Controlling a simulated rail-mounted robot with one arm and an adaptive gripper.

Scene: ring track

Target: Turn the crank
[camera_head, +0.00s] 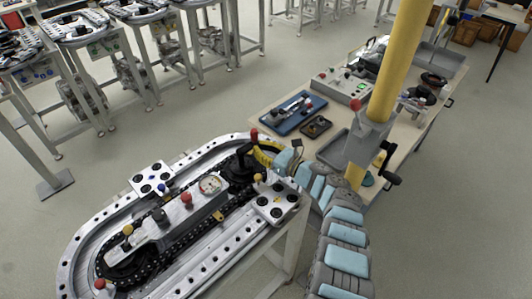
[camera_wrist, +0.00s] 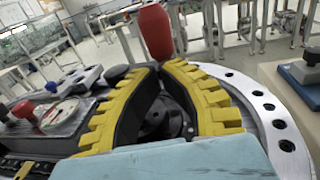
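The crank has a red upright handle (camera_head: 254,134) on a black arm (camera_head: 245,155) at the far right end of the ring track (camera_head: 221,250). My gripper (camera_head: 259,146) reaches in from the right, its yellow fingers beside the crank. In the wrist view, the red handle (camera_wrist: 153,30) rises just beyond the yellow fingertips (camera_wrist: 161,67). The fingers bow outward, and their tips come together at the handle's lower end. They look shut on it, though the exact contact is hidden. Dark crank parts (camera_wrist: 165,118) show between the fingers.
Inside the ring track, a grey panel carries a gauge (camera_head: 210,184) and several coloured knobs. A white plate with black holes (camera_head: 277,201) is close to my arm. A workbench (camera_head: 290,100) with a blue tray (camera_head: 293,113) stands at right. Open floor lies left of the track.

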